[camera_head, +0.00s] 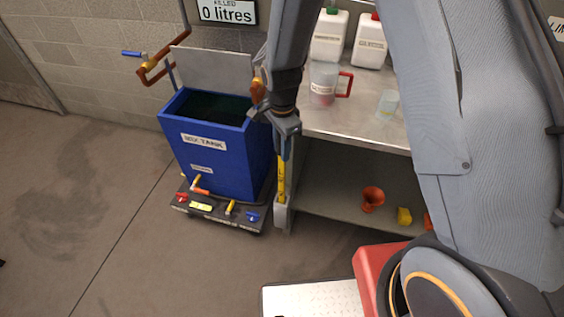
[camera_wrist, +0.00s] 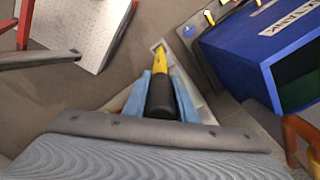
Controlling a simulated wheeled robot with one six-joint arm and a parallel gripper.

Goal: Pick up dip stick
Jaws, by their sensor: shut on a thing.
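The dip stick (camera_head: 282,180) is a yellow stick hanging upright below my gripper (camera_head: 285,136), in front of the left end of the metal shelf and just right of the blue tank. In the wrist view the stick shows its black handle (camera_wrist: 161,97) between the two blue fingers of my gripper (camera_wrist: 161,92). The fingers are shut on the handle. The yellow shaft runs away from the camera beyond them. The stick's lower end is close to a grey shelf leg; I cannot tell whether they touch.
The blue mix tank (camera_head: 215,160) stands open on a dark wheeled base (camera_head: 225,212) with coloured valves. The metal shelf (camera_head: 330,122) holds white bottles (camera_head: 370,42), a jug (camera_head: 324,84) and a cup (camera_head: 387,104). An orange funnel (camera_head: 372,198) and yellow block (camera_head: 404,216) sit below.

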